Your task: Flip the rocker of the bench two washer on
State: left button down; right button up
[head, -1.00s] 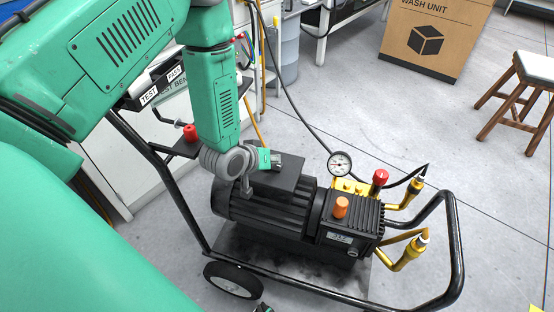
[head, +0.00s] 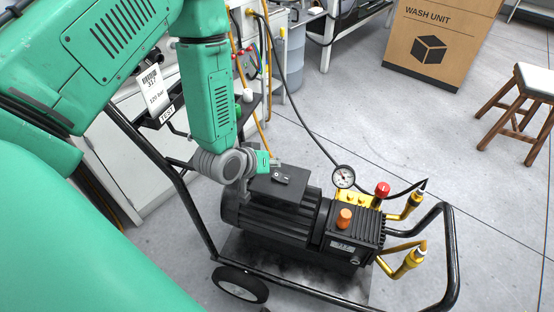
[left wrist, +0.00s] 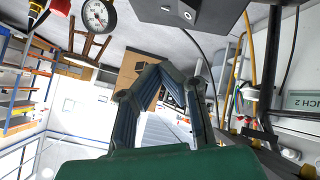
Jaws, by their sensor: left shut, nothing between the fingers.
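The washer (head: 272,222) is a black motor and pump unit on a wheeled cart. A dark box on top of its motor carries the small rocker (head: 283,178), whose on or off side I cannot tell. The box and rocker (left wrist: 187,13) also show at the top of the left wrist view. My left gripper (head: 277,161) is shut and empty, at the back edge of the box, close behind the rocker; contact is unclear. Its dark fingers (left wrist: 152,82) fill the middle of the left wrist view. My right gripper is not in view.
The gauge (head: 344,176), red knob (head: 382,189) and orange knob (head: 344,217) stand right of the box. The cart's black handle (head: 452,250) curves around the right. A hose runs up behind. A carton (head: 440,45) and stool (head: 520,105) stand on the open floor.

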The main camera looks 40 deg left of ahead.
pick_arm(q)
jog(key=s+r, duration=0.1)
jog(key=r, duration=0.1)
jog(key=s+d+r+p, duration=0.1)
jog(key=s, duration=0.1)
jog(key=shift+s+d+r, duration=0.15)
jog(key=shift+s+r, duration=0.05)
jog(key=shift+r, duration=0.15)
